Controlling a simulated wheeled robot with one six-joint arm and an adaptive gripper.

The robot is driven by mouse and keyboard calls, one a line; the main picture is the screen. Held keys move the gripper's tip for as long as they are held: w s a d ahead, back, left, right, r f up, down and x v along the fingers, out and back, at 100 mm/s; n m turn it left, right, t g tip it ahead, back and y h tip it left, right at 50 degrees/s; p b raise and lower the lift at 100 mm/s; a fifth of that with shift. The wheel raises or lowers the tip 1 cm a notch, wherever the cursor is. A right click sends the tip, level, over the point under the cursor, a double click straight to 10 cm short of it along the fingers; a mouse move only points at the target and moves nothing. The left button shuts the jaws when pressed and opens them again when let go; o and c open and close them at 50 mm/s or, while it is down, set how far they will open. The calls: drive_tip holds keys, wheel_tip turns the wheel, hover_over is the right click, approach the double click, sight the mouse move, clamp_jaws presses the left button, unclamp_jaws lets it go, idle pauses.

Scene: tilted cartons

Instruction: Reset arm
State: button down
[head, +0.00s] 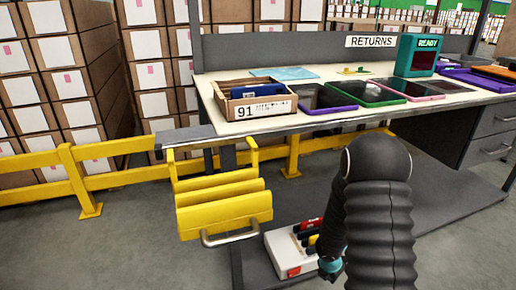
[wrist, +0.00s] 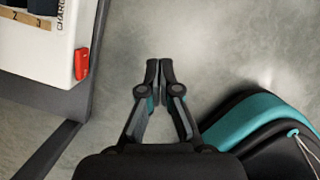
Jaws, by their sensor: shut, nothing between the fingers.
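My arm (head: 380,215) rises in the lower right of the head view, in front of the desk (head: 410,110). My gripper (wrist: 160,66) shows in the wrist view with its two fingertips together and nothing between them. It is over bare grey floor. In the head view the fingers are hidden behind my arm; only a teal and black part of the wrist shows low beside it.
A white charger box (head: 285,262) with a red switch (wrist: 82,50) stands on the low shelf, close to my wrist. A yellow folding step (head: 225,205) hangs at the desk's left end. A wooden tray (head: 258,106) marked 91 and several tablets lie on the desk.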

drive_tip(key=s+d+r+m+g+h, duration=0.1)
drive_tip(key=s+d+r+m+h, duration=0.2)
drive_tip(key=r+m, duration=0.7)
drive_tip(key=s+a+r+m+t+y, duration=0.1)
drive_tip(key=s+a+r+m, duration=0.3)
drive_tip(key=r, duration=0.6)
drive_tip(key=s+a+r+m+t+y+p, duration=0.1)
drive_tip(key=s+a+r+m+t+y, duration=0.1)
drive_tip(key=s+r+m, duration=0.4)
drive_tip(key=s+a+r+m+t+y+p, duration=0.1)
drive_tip(key=s+a+r+m+y, duration=0.1)
drive_tip(key=s+a+r+m, duration=0.4)
drive_tip(key=shift+s+a+r+y, duration=0.3)
drive_tip(key=shift+s+r, duration=1.95)
drive_tip(key=shift+r, duration=2.25)
drive_tip(key=shift+d, duration=0.1)
